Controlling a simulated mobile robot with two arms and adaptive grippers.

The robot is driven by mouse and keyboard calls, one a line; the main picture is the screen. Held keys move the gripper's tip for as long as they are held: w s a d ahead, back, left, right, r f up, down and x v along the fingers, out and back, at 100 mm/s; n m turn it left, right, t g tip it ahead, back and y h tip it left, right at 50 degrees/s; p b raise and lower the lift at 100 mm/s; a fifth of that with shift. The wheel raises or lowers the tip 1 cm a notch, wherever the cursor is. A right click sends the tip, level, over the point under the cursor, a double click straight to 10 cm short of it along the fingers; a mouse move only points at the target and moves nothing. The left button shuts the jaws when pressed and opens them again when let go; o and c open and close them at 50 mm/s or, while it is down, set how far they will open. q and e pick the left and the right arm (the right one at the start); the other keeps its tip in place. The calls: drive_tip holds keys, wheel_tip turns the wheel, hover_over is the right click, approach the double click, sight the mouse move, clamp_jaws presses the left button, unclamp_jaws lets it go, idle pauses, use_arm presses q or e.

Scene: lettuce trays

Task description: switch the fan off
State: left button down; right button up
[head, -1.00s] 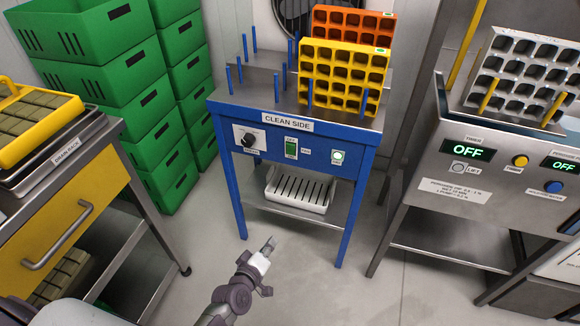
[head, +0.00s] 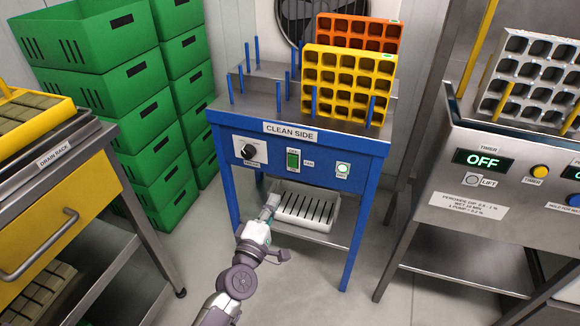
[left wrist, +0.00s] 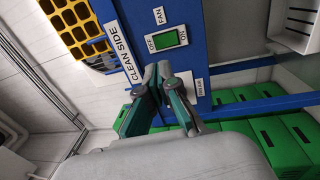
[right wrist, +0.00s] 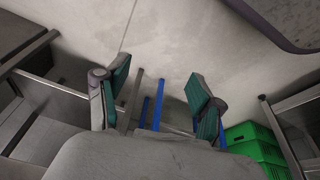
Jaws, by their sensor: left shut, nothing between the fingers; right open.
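The fan switch (head: 293,159) is a green rocker on the blue front panel (head: 325,172) of the stand labelled CLEAN SIDE. In the left wrist view the switch (left wrist: 166,39) shows lit green, with OFF and ON labels beside it and a FAN label. The fan (head: 292,12) is on the wall behind the stand, partly hidden by racks; I cannot tell whether it spins. My left gripper (head: 271,203) is shut and empty, below and left of the switch and apart from it. My right gripper (right wrist: 158,85) is open and empty, pointing over the floor.
A black knob (head: 250,151) and a round lit button (head: 343,168) flank the switch. A white slotted tray (head: 315,210) sits on the lower shelf. Green crates (head: 150,125) stand left, a steel machine (head: 480,185) right. Blue pegs rise from the stand's top.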

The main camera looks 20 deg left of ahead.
use_arm(q)
approach(293, 159)
drive_tip(key=w, duration=0.4)
drive_tip(key=w+b, duration=0.1)
drive_tip(key=w, duration=0.1)
drive_tip(key=shift+w+d+r, duration=0.15)
drive_tip(key=shift+w+r, duration=0.05)
drive_tip(key=shift+w, duration=0.5)
use_arm(e)
drive_tip(key=v, duration=0.5)
drive_tip(key=shift+w+r, duration=0.2)
use_arm(q)
drive_tip(key=shift+r, duration=0.1)
drive_tip(key=shift+w+r, duration=0.15)
drive_tip(key=shift+w, duration=0.05)
drive_tip(key=shift+s, duration=0.15)
